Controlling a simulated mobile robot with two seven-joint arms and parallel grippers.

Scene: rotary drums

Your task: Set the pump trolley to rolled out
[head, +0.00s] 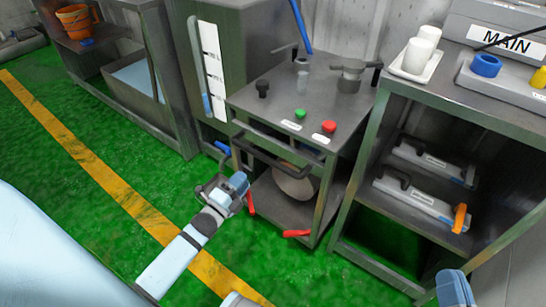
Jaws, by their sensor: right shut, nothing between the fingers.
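The pump trolley (292,88) is a grey metal cart between a tall cabinet and an open shelf unit. Its dark front handle (272,157) runs across below the top. A round pale pump body (294,186) sits inside, partly hidden. Red levers (297,233) show low at the front. My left gripper (221,172) looks open, with its dark fingers near the handle's left end; I cannot tell whether they touch it. My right gripper (455,290) is shut at the bottom edge, partly cut off, apart from the trolley.
The open shelf unit (384,150) stands close on the trolley's right and the cabinet (230,40) close on its left. Green floor (90,130) with a yellow line (75,147) lies clear in front. An orange bucket (76,20) stands at the far left.

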